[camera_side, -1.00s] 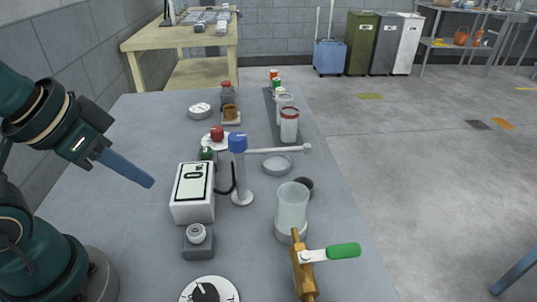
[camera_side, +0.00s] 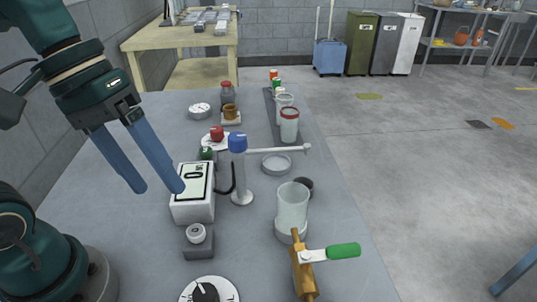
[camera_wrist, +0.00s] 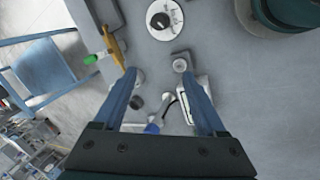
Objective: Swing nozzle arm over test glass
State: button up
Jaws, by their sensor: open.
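The nozzle arm (camera_side: 275,150) is a thin pale bar reaching right from a post with a blue cap (camera_side: 238,143). Its knobbed end is behind the test glass in the side view, not above it. The test glass (camera_side: 292,208) is a clear upright cup on a pale base, near the brass valve. The blue cap also shows in the wrist view (camera_wrist: 152,128), low between my fingers. My gripper (camera_side: 158,189) is open and empty, with blue fingers pointing down, left of the display box and apart from the nozzle arm. In the wrist view, the left finger partly covers the glass.
A white display box (camera_side: 193,195) stands left of the post. A grey button block (camera_side: 198,243), a dial (camera_side: 208,291) and a brass valve with a green handle (camera_side: 342,251) are in front. A shallow dish (camera_side: 277,164) and several jars sit behind.

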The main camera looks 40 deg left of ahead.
jog(key=w+d+n+g+h, duration=0.2)
jog(key=w+d+n+h, duration=0.2)
jog(key=n+h, duration=0.2)
jog(key=w+a+r+n+t+h, duration=0.2)
jog(key=w+a+n+t+h, duration=0.55)
jog(key=w+n, duration=0.6)
notch_tip(320, 180, down, 8)
jog(key=a+t+y, duration=0.1)
jog(key=t+y, duration=0.1)
jog(key=shift+n+h, duration=0.25)
jog(key=shift+n, duration=0.1)
jog(key=shift+x, duration=2.25)
jog(key=shift+s+f, duration=0.1)
grip_shut()
